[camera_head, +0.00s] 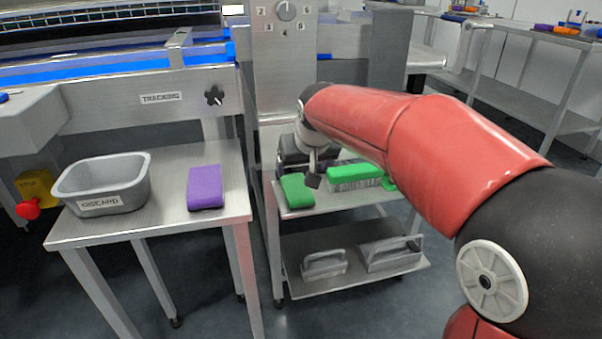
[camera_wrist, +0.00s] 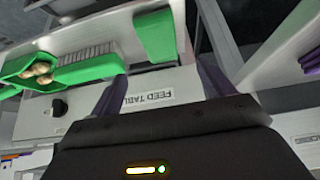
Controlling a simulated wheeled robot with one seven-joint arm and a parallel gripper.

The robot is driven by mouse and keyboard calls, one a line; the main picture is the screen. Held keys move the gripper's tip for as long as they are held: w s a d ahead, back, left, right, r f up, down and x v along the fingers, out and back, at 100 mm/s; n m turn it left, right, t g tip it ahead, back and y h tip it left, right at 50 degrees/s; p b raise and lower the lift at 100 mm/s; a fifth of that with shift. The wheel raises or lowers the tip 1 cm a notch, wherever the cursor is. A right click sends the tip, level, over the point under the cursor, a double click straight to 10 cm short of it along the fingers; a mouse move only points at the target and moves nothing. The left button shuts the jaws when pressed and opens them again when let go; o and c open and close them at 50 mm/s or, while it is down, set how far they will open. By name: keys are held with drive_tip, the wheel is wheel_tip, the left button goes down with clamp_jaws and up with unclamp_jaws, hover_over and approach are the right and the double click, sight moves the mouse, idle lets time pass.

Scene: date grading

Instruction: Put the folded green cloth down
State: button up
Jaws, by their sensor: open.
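The folded green cloth (camera_head: 297,190) lies on the top shelf of a metal cart, to the left of a green brush (camera_head: 355,173). In the wrist view the green cloth (camera_wrist: 156,36) shows past the fingertips, in the gap between them. My gripper (camera_wrist: 165,80) is open, with one purple-grey finger on each side and nothing between them. In the head view my gripper (camera_head: 313,182) is at the cloth's right end, partly hidden by my arm. I cannot tell whether a finger touches the cloth.
In the wrist view the brush (camera_wrist: 92,68) and a green scoop (camera_wrist: 15,67) holding brown dates are beside the cloth. Metal handled tools (camera_head: 325,264) stand on the lower shelf. The left table holds a grey discard bin (camera_head: 135,184) and a purple folded cloth (camera_head: 205,187).

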drive_tip(key=shift+s+d+r, duration=0.15)
drive_tip(key=shift+s+r, duration=0.15)
drive_tip(key=shift+r, duration=0.05)
drive_tip(key=s+d+m+h, duration=0.1)
drive_tip(key=s+d+m, duration=0.1)
drive_tip(key=s+d, duration=1.15)
drive_tip(key=s+d+f, duration=0.1)
drive_tip(key=s+f, duration=0.2)
drive_tip(key=s, duration=0.4)
drive_tip(key=s+d+f+m, duration=0.1)
drive_tip(key=s+d+f, duration=0.1)
drive_tip(key=s, duration=0.6)
drive_tip(key=shift+f+g+h, duration=0.4)
drive_tip(key=shift+f, duration=0.45)
drive_tip(key=shift+o, duration=0.5)
